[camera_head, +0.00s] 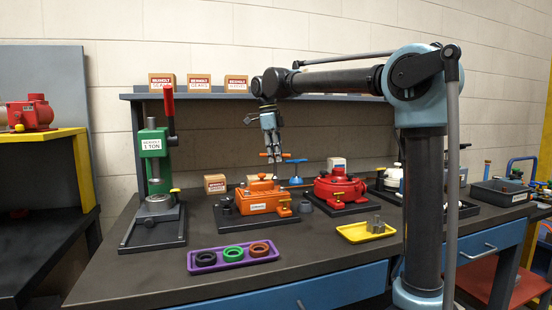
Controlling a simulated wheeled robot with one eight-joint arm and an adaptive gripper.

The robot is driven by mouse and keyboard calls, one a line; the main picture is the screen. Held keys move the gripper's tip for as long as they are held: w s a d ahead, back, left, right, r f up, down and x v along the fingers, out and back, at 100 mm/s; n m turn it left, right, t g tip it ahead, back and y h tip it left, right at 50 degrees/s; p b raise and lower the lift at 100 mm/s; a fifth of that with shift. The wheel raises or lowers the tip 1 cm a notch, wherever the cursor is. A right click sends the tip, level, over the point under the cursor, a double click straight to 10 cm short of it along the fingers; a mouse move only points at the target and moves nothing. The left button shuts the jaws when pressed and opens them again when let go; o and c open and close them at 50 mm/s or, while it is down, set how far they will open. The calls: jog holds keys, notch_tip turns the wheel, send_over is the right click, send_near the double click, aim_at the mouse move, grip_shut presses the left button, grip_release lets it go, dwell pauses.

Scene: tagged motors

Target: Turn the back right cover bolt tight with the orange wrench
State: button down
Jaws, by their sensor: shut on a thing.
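My gripper (273,157) points down above the orange motor housing (258,205) and is shut on the orange wrench (265,154). The wrench's orange crossbar handle shows on both sides of the fingers, with a thin dark shaft running down from it toward the back right of the housing's cover. The shaft's lower end is too small to tell whether it sits on the back right cover bolt. The bolt itself cannot be made out clearly. The orange motor stands on a dark base plate on the bench.
A red motor (338,188) is to the right. A purple tray (205,260) with rings and a yellow tray (352,234) lie in front. A green press (154,150) stands left. A shelf (200,96) with boxes runs behind.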

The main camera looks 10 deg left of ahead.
jog(key=m, duration=0.4)
jog(key=shift+m+g, duration=0.3)
jog(key=shift+g, duration=0.1)
jog(key=shift+n, duration=0.5)
jog(key=shift+r, duration=0.9)
jog(key=shift+n, duration=0.3)
